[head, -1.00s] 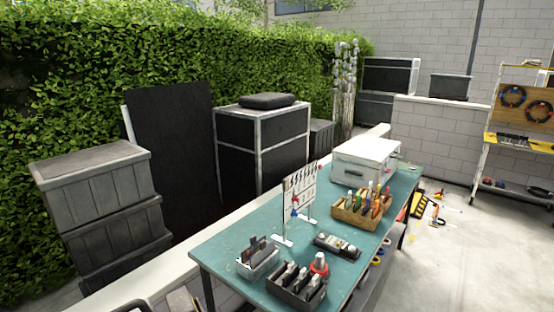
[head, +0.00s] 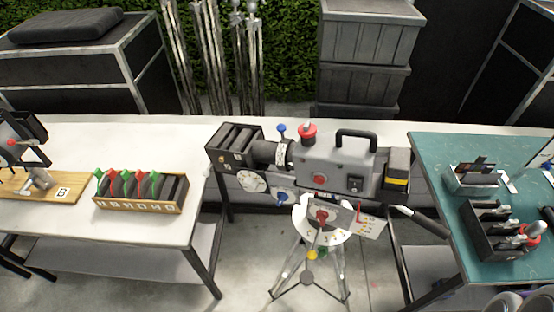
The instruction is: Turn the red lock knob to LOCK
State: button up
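A grey camera (head: 335,165) with a black top handle sits on a silver tripod (head: 310,265) between two tables. A red knob (head: 322,217) is on the tripod head, in front of a white round plate (head: 325,235). The lettering there is too small to read, so I cannot tell the knob's setting. A white card (head: 370,224) with a red mark hangs beside it. Another red knob (head: 307,131) is on top of the camera, and a red button (head: 319,180) is on its side. My gripper is not clearly in view.
A white table (head: 60,217) at left holds a tray of red and green-tipped items (head: 140,206). A teal table (head: 440,150) at right holds tool caddies (head: 490,235). A long black handle (head: 425,225) sticks out right of the camera. The concrete floor in front of the tripod is open.

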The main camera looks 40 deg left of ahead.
aim_at(321, 216)
jog(key=u, duration=1.5)
